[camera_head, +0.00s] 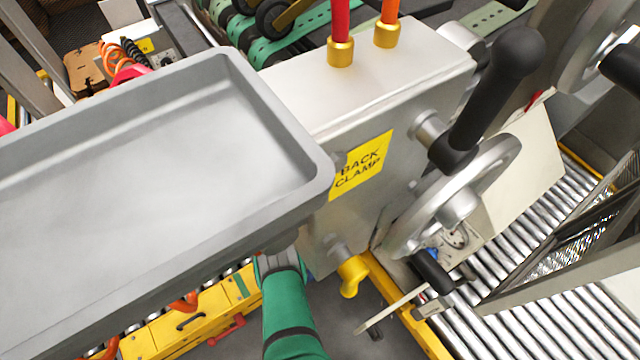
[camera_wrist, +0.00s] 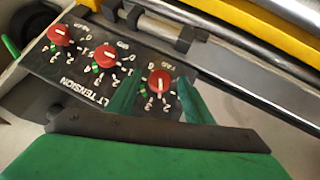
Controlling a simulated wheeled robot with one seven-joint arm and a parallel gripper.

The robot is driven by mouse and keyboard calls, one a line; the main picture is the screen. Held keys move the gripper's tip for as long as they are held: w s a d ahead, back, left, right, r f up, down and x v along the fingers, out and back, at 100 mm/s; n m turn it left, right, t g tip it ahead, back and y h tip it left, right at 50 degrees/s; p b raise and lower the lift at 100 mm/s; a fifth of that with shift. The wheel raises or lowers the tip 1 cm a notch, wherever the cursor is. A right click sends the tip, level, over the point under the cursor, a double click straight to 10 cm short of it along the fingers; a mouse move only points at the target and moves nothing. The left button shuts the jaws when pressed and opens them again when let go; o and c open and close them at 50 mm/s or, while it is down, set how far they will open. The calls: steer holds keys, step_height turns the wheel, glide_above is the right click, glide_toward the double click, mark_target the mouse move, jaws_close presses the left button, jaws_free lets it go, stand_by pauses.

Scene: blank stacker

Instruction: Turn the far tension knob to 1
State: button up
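In the wrist view a black panel (camera_wrist: 85,78) lettered "LT TENSION", its start cut off, carries three red knobs in a slanting row. The knob at the right end (camera_wrist: 158,82) sits between the two green fingers of my gripper (camera_wrist: 160,86). The fingers stand apart on either side of it, with gaps showing, so the gripper is open. Its white pointer line runs roughly up and down in the picture; the small numbers around it are too blurred to read surely. The middle knob (camera_wrist: 104,56) and left knob (camera_wrist: 59,35) are clear of the fingers. The head view hides the panel and fingers.
In the head view a large grey tray (camera_head: 130,150) overhangs my green arm. A metal box labelled "BACK CLAMP" (camera_head: 361,166), with a handwheel (camera_head: 455,195) and black handle (camera_head: 500,85), stands to the right. A rail (camera_wrist: 225,50) runs just beyond the panel.

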steer(key=v, duration=1.1)
steer(key=shift+f, duration=0.1)
steer(key=shift+s+f+m+t+h, duration=0.8)
steer(key=shift+s+f+m+t, duration=1.1)
steer(key=shift+t, duration=1)
steer(key=x, duration=1)
steer(key=shift+s+d+f+n, duration=0.2)
steer(key=shift+d+n, duration=0.1)
steer(key=shift+c, duration=0.6)
steer(key=c, duration=1)
